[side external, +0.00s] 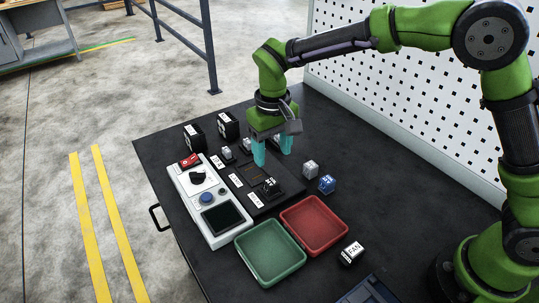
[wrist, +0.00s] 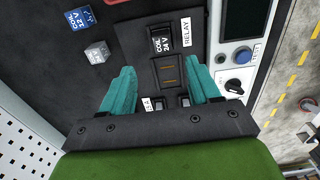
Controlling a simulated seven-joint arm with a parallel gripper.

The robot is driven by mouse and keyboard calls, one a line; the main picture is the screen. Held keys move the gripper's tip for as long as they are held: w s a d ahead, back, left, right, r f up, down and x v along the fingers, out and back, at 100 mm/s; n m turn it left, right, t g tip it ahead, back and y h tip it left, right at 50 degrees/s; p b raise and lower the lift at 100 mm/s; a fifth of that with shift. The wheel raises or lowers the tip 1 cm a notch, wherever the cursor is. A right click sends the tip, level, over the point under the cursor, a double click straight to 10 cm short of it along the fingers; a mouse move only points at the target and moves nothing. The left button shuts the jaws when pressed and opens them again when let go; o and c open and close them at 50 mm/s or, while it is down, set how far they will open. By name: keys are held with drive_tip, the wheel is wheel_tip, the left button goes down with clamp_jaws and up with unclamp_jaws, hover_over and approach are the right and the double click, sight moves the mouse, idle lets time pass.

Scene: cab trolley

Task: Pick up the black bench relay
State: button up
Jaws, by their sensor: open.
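A black relay with a white "COIL 24 V" label (wrist: 160,40) stands on the dark board beside the "RELAY" tag. In the side view the black relay (side external: 271,187) is at the board's near end. My gripper (side external: 272,158) points down above the board, farther back than the relay. Its teal fingers are apart with nothing between them. In the wrist view my gripper (wrist: 163,77) frames a bare socket (wrist: 167,71) with brass strips; the relay lies beyond the fingertips. A blue "COIL 12 V" block (wrist: 80,19) and a grey cube (wrist: 97,52) stand off to the left.
A white control panel (side external: 208,197) with a knob and screen flanks the board. Green (side external: 269,254) and red (side external: 314,226) trays stand in front. A black "FAN" block (side external: 351,253) is right of them. Two labelled black boxes (side external: 228,125) stand behind. A pegboard wall (side external: 420,120) borders the table.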

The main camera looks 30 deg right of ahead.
sight(271, 182)
drive_tip(key=f, duration=0.8)
drive_tip(key=shift+a+f, duration=0.2)
drive_tip(key=shift+f, duration=0.2)
clamp_jaws()
drive_tip(key=shift+r, duration=0.1)
